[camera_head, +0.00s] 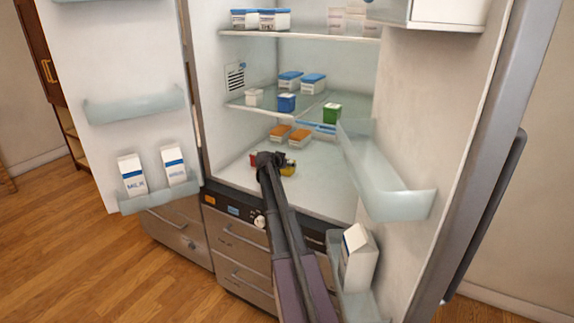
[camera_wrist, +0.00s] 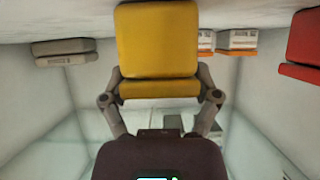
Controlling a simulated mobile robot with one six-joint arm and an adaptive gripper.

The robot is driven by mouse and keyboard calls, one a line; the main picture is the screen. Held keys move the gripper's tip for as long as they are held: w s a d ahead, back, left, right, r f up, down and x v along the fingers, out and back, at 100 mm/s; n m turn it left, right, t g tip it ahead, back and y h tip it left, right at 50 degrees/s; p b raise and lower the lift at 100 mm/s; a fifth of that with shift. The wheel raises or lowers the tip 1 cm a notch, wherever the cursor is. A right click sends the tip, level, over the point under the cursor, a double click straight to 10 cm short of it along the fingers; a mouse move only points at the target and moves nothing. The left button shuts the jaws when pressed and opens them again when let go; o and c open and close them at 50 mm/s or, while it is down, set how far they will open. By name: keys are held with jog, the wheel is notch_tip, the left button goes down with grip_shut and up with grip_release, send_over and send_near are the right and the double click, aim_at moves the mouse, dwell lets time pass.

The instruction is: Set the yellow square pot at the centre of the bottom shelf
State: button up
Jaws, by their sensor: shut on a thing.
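The yellow square pot (camera_wrist: 158,45) fills the top middle of the wrist view, with the fingers of my gripper (camera_wrist: 160,86) on its two sides. My gripper (camera_head: 270,160) is shut on it. In the head view, my gripper is inside the fridge, low over the bottom shelf (camera_head: 318,190), near its front. Only a small part of the yellow pot (camera_head: 288,171) shows there, just right of my gripper; the rest is hidden. I cannot tell whether the pot touches the shelf.
A red thing (camera_head: 253,159) sits close left of my gripper. Orange-based boxes (camera_head: 290,134) stand farther back on the bottom shelf. The glass shelf (camera_head: 252,106) above holds several containers. Open doors flank the opening; the right door's bin (camera_head: 390,200) juts close. The shelf's front right is clear.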

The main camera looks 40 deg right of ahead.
jog(key=shift+f, duration=0.15)
jog(key=o, duration=1.1)
jog(key=shift+r, duration=0.2)
jog(key=shift+a+r, duration=0.15)
jog(key=shift+a, duration=0.05)
jog(key=p+v, duration=0.6)
jog(key=v, duration=0.5)
jog(key=shift+s+a, duration=0.1)
jog(key=shift+a, duration=0.25)
